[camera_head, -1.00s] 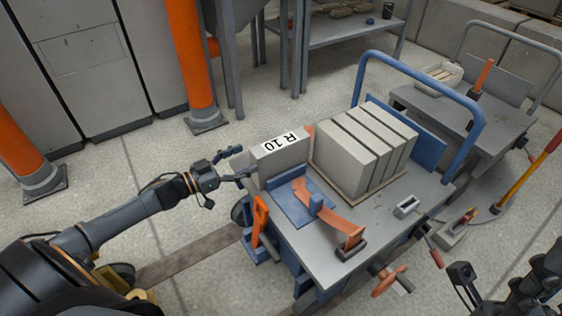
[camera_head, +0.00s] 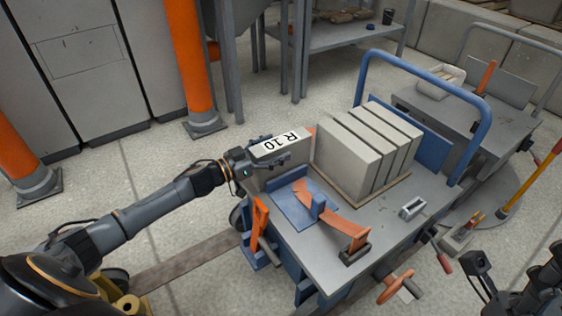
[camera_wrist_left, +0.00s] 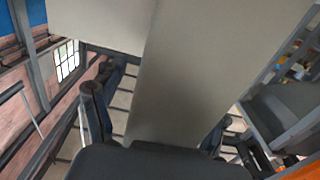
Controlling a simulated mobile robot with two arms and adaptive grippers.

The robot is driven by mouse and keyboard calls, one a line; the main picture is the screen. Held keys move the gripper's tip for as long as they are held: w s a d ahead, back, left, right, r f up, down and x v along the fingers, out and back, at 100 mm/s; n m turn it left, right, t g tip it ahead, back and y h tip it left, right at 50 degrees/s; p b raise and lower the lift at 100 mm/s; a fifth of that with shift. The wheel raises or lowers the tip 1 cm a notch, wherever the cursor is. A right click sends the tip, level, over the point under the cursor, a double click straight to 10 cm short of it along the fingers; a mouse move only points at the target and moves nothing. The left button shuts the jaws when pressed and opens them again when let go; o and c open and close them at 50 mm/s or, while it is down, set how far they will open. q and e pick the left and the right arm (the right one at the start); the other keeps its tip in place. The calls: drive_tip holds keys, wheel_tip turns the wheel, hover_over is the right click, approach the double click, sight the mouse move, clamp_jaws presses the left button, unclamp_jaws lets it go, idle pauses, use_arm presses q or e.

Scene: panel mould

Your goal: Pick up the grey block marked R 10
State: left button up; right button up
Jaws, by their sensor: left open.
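The grey block marked R 10 (camera_head: 270,178) stands upright at the left end of the blue-framed cart top, its white label facing up. My left gripper (camera_head: 272,150) is open at the block's upper left end, one finger along each side of it. In the left wrist view, the grey block (camera_wrist_left: 185,75) runs between the two spread fingers of my left gripper (camera_wrist_left: 160,115). I cannot tell whether the fingers touch it. My right gripper (camera_head: 515,280) is partly in view at the lower right, and its jaw state is unclear.
Several grey blocks (camera_head: 347,160) stand on a board right of the R 10 block. A blue handle rail (camera_head: 480,130) rises behind. An orange post (camera_head: 190,60) stands back left.

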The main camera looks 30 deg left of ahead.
use_arm(q)
clamp_jaws()
drive_tip(key=shift+r, duration=0.15)
